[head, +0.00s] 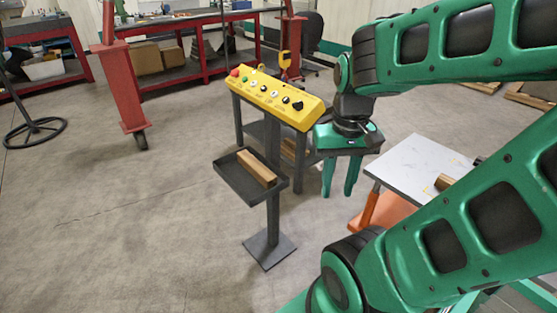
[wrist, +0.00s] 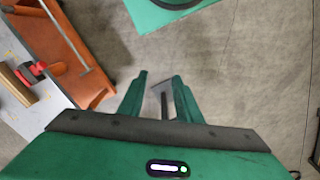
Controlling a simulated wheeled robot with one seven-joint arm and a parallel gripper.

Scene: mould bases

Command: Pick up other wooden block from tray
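A wooden block (head: 257,167) lies in the dark grey tray (head: 233,184), which stands on a post in the middle of the head view. My gripper (head: 338,192) hangs to the right of the tray with its fingers pointing down. Its two fingers are apart, with nothing held between them, and they also show in the wrist view (wrist: 162,80). Another wooden block (head: 444,182) lies on the white-topped table (head: 412,160) at the right, partly hidden by my arm. A wooden piece also shows at the left of the wrist view (wrist: 17,85). The tray is not clearly seen there.
A yellow control panel (head: 275,97) with buttons stands behind the tray, close to my gripper. An orange cart part (head: 383,211) lies under the white table. A red post on a wheel (head: 122,85) and red workbenches (head: 190,55) stand farther back. Floor left of the tray is clear.

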